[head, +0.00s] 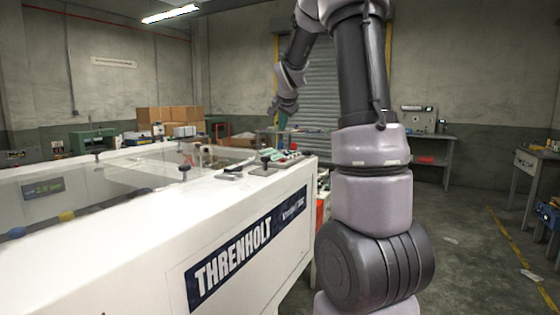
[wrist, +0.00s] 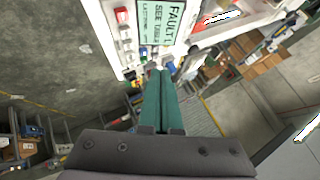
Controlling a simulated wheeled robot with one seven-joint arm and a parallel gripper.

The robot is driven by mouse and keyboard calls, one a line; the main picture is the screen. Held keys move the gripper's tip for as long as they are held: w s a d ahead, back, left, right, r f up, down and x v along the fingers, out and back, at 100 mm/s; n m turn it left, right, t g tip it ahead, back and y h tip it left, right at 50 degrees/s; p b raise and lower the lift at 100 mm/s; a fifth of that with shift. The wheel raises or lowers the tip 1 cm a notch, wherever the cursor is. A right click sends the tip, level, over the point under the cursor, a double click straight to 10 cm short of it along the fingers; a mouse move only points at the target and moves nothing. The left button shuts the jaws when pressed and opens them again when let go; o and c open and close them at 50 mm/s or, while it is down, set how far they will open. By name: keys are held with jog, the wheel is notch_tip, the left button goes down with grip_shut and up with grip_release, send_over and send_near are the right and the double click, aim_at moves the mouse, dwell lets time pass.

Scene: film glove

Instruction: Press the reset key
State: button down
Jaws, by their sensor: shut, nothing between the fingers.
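The control panel is at the near end of the white Threnholt machine (head: 255,230). In the wrist view, it has a pale green screen (wrist: 158,22) reading "FAULT" and "SEE TABLE", with a column of small keys beside it. One key is red (wrist: 122,15); the key labels are too small to read, so I cannot tell which is the reset key. My gripper (wrist: 162,74) has green fingers, closed together and empty, with their tips just below the screen's lower edge in the picture. In the head view, my gripper (head: 283,121) hangs above the panel end; contact cannot be judged.
Dark knobs (head: 184,170) stand up from the machine's top. Cardboard boxes (head: 170,115) are stacked behind it. A workbench (head: 440,140) stands by the back wall near the roller shutter (head: 312,95).

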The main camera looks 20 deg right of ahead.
send_over(282, 163)
jog(key=shift+f, duration=4.4)
jog(key=shift+f, duration=0.1)
jog(key=shift+f, duration=0.3)
jog(key=shift+f, duration=0.45)
jog(key=shift+r, duration=0.85)
jog(key=shift+r, duration=0.1)
jog(key=shift+r, duration=2.45)
